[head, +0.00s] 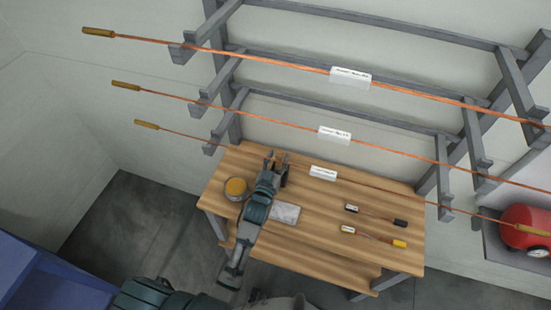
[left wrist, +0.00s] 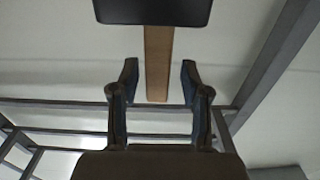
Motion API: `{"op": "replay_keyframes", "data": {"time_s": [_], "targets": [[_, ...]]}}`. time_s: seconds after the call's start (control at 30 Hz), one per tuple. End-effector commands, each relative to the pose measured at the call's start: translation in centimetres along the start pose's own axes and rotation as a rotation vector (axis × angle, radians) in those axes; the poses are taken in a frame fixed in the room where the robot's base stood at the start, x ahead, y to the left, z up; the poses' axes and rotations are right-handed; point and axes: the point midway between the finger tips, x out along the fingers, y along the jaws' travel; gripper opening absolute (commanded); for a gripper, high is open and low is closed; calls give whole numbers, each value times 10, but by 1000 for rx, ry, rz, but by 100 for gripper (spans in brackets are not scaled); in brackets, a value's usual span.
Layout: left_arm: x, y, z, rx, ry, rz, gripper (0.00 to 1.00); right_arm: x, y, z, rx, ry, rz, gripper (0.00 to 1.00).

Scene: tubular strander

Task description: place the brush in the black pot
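My left gripper (head: 277,158) is over the back left part of the wooden table, fingers toward the wall. In the left wrist view its two fingers (left wrist: 159,80) are apart. A brown wooden handle (left wrist: 158,65) lies between them with a gap on each side. It joins a black, round-cornered part (left wrist: 152,10) at the top; this looks like the brush. In the head view a dark shape (head: 284,176) shows just right of the gripper; I cannot tell what it is. A round dark-rimmed pot (head: 236,188) with orange contents stands left of the gripper. My right gripper is not seen.
The wooden table (head: 330,235) also bears a grey flat plate (head: 285,213) and two small tools with black (head: 400,223) and yellow (head: 399,244) ends. Copper rods on grey wall brackets (head: 205,97) run above it. A red tank (head: 525,228) is at the right.

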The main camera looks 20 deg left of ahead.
Motion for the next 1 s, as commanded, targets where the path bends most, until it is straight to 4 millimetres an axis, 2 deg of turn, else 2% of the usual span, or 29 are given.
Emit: {"op": "replay_keyframes", "data": {"time_s": [0.27,0.37,0.5,0.7,0.83,1.0], "targets": [[-4,-1,-1,-2,2,0,46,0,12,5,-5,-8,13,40],[-18,-2,0,-4,1,0,46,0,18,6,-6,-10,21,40],[-49,-4,1,-6,0,1,46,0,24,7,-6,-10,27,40],[-92,-3,0,-3,-1,0,46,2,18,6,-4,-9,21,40],[-110,-2,0,-3,1,0,46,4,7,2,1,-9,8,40],[-120,0,-2,-2,3,1,46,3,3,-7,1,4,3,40]]}}
